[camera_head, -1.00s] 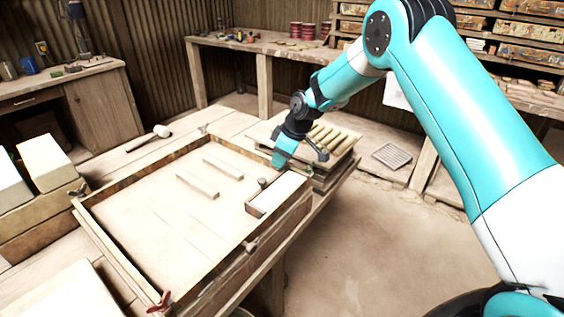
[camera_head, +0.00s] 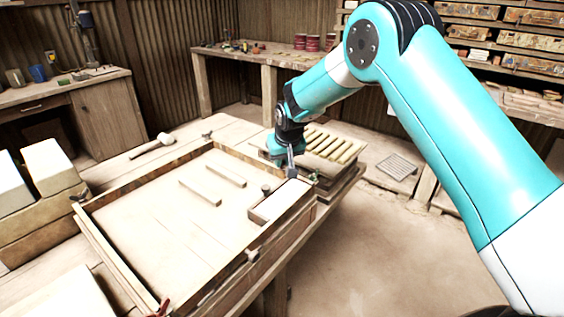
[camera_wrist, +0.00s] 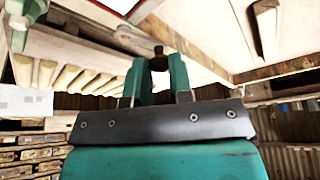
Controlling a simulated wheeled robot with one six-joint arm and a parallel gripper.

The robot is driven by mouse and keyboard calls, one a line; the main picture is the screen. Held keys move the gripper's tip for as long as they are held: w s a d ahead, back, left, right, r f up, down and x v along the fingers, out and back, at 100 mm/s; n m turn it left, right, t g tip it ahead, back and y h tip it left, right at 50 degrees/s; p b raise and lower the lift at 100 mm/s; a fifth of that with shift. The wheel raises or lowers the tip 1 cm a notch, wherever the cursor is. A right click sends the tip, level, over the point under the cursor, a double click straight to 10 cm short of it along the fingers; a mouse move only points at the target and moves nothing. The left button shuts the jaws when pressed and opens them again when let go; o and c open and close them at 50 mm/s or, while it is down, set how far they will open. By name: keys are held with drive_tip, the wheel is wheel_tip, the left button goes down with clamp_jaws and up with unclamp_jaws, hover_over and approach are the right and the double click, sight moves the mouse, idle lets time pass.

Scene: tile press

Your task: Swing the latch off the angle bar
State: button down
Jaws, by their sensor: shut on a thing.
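My gripper (camera_head: 288,165) is low at the far right corner of the large wooden frame (camera_head: 170,159). In the wrist view my two green fingers (camera_wrist: 158,72) are closed around a small dark knob (camera_wrist: 158,62), which looks like the latch's handle. A small dark fitting (camera_head: 313,178) shows on the frame's corner just right of my gripper. Another dark latch-like fitting (camera_head: 252,256) sits on the frame's near right side.
Inside the frame lie two thin wooden strips (camera_head: 200,192) and a pale block tray with a dark knob (camera_head: 266,189). A rack of yellowish bars (camera_head: 335,145) stands close behind my gripper. A mallet (camera_head: 152,146) lies at the back left. The floor at right is clear.

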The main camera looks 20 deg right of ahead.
drive_tip(key=shift+w+d+m+h, duration=0.25)
drive_tip(key=shift+m+h, duration=0.25)
drive_tip(key=shift+m, duration=0.6)
drive_tip(key=c, duration=1)
unclamp_jaws()
drive_tip(key=shift+r, duration=0.1)
drive_tip(key=b+v, duration=0.1)
drive_tip(key=v, duration=1.6)
drive_tip(key=shift+r+b, duration=0.15)
drive_tip(key=shift+b, duration=0.25)
drive_tip(key=shift+s, duration=0.1)
